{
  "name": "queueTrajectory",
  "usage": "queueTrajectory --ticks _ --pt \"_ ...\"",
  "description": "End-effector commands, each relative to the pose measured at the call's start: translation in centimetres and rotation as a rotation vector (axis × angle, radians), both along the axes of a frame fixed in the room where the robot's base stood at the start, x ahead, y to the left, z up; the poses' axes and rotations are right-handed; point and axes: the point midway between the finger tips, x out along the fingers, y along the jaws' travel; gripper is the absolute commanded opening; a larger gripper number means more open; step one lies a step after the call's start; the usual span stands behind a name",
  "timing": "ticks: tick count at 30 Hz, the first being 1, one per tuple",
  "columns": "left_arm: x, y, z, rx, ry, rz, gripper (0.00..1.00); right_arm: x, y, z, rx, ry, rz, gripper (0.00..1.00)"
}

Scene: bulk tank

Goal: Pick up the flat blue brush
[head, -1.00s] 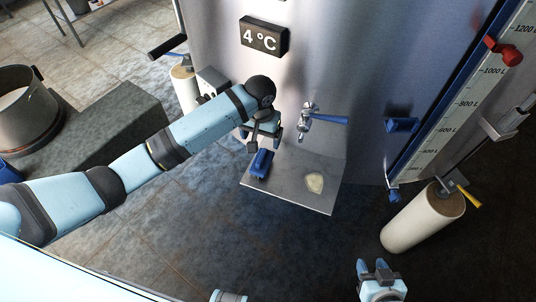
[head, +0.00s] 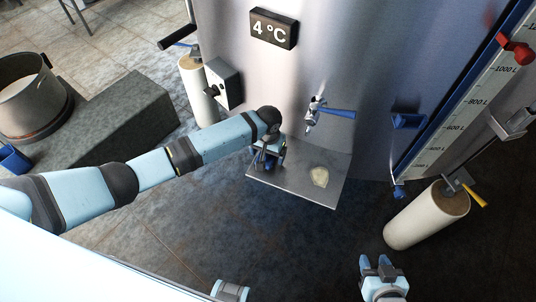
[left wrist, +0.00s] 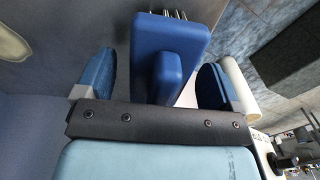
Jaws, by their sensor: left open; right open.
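The flat blue brush (left wrist: 185,40) lies on the small metal shelf (head: 318,193) on the tank front. In the left wrist view it sits between the two open fingers of my left gripper (left wrist: 162,82), with its raised grip facing the camera and some bristles at the top. There are gaps on both sides, so the fingers do not hold it. In the head view my left gripper (head: 268,160) is over the left part of the shelf and mostly hides the brush. My right gripper (head: 377,264) is open and empty at the lower right, well apart from the shelf.
A pale patch (head: 320,176) lies on the shelf's right part. A tap with a blue lever (head: 336,113) sticks out of the tank above the shelf. White legs stand left (head: 199,90) and right (head: 428,215). A pot (head: 28,100) is at far left.

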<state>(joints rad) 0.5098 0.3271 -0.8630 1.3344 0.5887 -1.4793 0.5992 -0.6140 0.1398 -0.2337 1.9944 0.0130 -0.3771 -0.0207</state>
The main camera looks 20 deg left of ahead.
Motion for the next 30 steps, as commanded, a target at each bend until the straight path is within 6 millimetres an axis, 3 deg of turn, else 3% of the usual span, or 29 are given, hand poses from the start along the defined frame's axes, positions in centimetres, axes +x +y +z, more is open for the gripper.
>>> queueTrajectory --ticks 5,12,23,30 --pt "0.0 0.0 0.0 0.000 0.000 0.000 0.88 0.0 0.0 0.0 0.000 -0.001 0.000 0.43" --pt "0.0 0.0 0.0 0.000 0.000 0.000 0.35 0.0 0.0 0.0 0.001 0.000 0.001 0.43" --pt "0.0 0.0 0.3 -0.001 -0.002 0.000 0.34 -0.1 0.1 0.0 0.001 0.002 0.002 0.43" --pt "0.1 0.0 3.3 -0.001 -0.004 0.000 0.34 -0.1 0.1 0.0 0.000 0.003 0.002 0.43"
